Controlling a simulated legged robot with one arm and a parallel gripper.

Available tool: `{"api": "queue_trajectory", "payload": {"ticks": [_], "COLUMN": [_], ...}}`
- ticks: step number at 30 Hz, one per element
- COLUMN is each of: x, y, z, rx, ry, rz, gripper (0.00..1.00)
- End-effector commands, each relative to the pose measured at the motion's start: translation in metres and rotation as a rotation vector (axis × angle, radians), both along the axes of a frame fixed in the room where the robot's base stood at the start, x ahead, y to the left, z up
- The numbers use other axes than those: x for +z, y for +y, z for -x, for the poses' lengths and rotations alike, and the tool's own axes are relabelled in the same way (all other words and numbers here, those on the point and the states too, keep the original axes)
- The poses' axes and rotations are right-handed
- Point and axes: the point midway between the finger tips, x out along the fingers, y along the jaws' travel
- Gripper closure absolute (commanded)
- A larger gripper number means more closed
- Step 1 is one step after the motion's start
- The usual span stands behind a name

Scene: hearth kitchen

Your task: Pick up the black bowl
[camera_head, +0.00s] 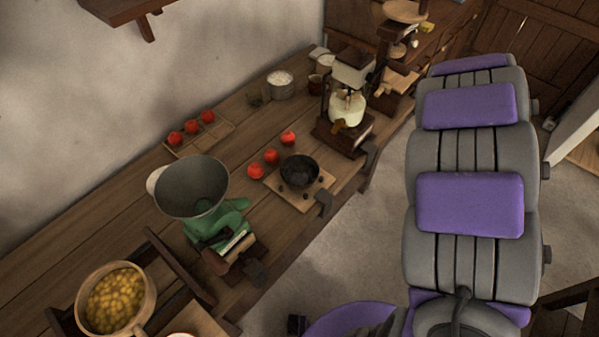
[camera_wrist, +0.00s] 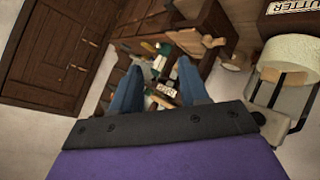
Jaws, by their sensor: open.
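The black bowl (camera_head: 299,171) sits upright on a small wooden board (camera_head: 312,199) near the front edge of the wooden counter in the head view. A few small dark bits lie around it on the board. I cannot make out the bowl in the wrist view. My gripper (camera_wrist: 158,78) shows there as two blue fingers spread apart, with nothing held between them. It points toward a wooden shelf unit and the floor, away from the bowl. My fingers are not clearly visible in the head view.
Red round fruits (camera_head: 271,156) lie just left of the bowl. A green grinder with a grey hopper (camera_head: 190,188) and a pot of yellow food (camera_head: 115,301) stand nearer. A coffee-grinder-like machine (camera_head: 347,108) stands beyond the bowl. A pale container (camera_wrist: 284,88) is right of my gripper.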

Motion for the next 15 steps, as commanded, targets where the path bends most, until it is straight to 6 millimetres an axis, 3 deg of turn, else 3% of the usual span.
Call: {"api": "queue_trajectory", "payload": {"ticks": [3,7,12,15], "x": [-0.048,-0.102,-0.158,-0.174], "y": [0.028,0.075,0.144,0.177], "z": [-0.027,-0.03,0.004,0.031], "rx": [0.207,0.438,0.706,0.829], "ry": [0.016,0.056,0.131,0.171], "rz": [-0.09,-0.249,-0.53,-0.686], "gripper": [0.56,0.56,0.56,0.56]}}
